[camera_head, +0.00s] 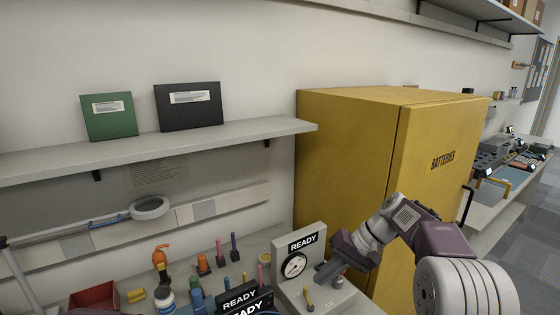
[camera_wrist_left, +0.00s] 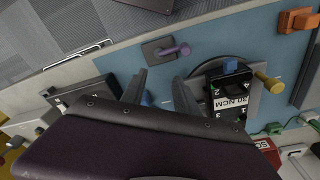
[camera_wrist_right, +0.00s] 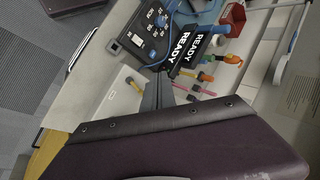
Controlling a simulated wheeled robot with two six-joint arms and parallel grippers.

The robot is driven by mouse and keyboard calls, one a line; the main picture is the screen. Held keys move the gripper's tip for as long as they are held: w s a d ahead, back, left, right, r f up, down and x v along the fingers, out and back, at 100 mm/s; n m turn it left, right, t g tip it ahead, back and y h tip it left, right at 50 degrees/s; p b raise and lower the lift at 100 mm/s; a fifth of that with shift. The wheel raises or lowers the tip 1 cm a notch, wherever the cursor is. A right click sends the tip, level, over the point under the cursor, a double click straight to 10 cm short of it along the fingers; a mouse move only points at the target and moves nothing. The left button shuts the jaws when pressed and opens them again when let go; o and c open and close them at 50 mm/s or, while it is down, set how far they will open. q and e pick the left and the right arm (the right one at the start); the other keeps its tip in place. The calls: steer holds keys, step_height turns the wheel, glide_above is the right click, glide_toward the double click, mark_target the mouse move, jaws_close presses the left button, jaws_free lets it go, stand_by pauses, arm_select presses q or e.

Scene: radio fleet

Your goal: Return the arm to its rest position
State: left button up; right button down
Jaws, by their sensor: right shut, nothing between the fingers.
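My right arm reaches in from the right in the head view, in front of the yellow cabinet (camera_head: 345,150). Its gripper (camera_head: 322,277) is shut and empty, close to the grey gauge box (camera_head: 312,240) with a READY sign. I cannot tell whether it touches the box. In the right wrist view the right gripper's fingers (camera_wrist_right: 158,88) are together above the bench. My left gripper (camera_wrist_left: 160,84) shows only in the left wrist view. Its fingers are apart with nothing between them, over a blue mat (camera_wrist_left: 125,62).
A round fixture (camera_wrist_left: 253,100) marked 30 NCM stands beside the left gripper, with a purple-handled part (camera_wrist_left: 172,50) ahead. Near the right gripper are READY signs (camera_wrist_right: 192,50), a dark control box (camera_wrist_right: 147,34) and several coloured tools. A shelf (camera_head: 200,142) overhangs the bench.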

steer(key=s+d+f+h, duration=0.3)
steer(key=s+f, duration=0.4)
steer(key=s, duration=0.3)
steer(key=s+d+f+h, duration=0.3)
steer(key=s+f, duration=0.4)
steer(key=s, duration=0.3)
steer(key=shift+d+f+n+h+p, duration=0.2)
steer(key=shift+f+n+h+p, duration=0.1)
steer(key=shift+h, duration=0.3)
